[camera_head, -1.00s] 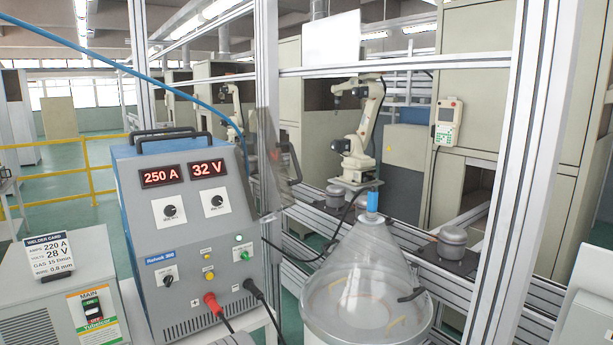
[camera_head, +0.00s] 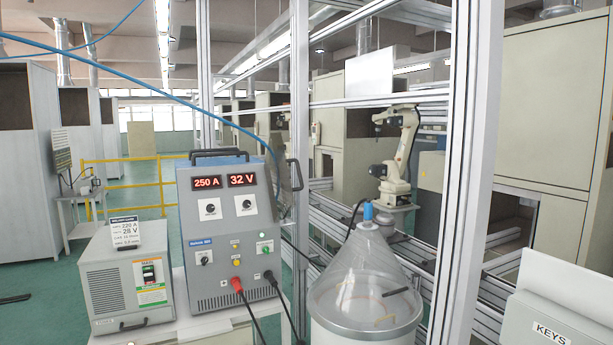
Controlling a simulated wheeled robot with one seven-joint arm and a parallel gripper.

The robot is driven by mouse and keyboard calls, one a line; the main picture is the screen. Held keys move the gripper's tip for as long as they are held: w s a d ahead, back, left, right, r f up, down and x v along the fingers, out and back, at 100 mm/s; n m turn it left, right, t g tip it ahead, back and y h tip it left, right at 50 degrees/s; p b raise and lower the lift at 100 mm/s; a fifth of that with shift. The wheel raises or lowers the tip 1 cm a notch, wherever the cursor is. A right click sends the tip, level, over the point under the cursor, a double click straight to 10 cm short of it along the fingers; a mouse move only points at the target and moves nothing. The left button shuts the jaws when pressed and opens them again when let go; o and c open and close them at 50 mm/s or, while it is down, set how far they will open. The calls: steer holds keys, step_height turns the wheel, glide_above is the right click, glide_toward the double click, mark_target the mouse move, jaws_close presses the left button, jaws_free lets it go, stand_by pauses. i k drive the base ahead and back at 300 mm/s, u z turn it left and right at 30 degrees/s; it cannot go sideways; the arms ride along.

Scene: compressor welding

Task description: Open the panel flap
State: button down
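A smoky see-through panel (camera_head: 284,174) with a black handle (camera_head: 297,175) is upright on the metal frame, just behind the right edge of the blue-grey welding power source (camera_head: 222,267). It may be the panel flap; I cannot tell whether it is open. The power source shows 250 A and 32 V and has knobs, small buttons and red and black plugs on its front. My gripper is out of view.
A clear cone-topped drum (camera_head: 365,290), metal posts (camera_head: 465,170) and a KEYS box (camera_head: 550,325) are on the right. A white robot arm (camera_head: 397,160) stands behind.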

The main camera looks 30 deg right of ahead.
mark_target(285, 192)
steer(key=z, duration=0.5)
steer(key=i, duration=1.5)
steer(key=u, duration=0.6)
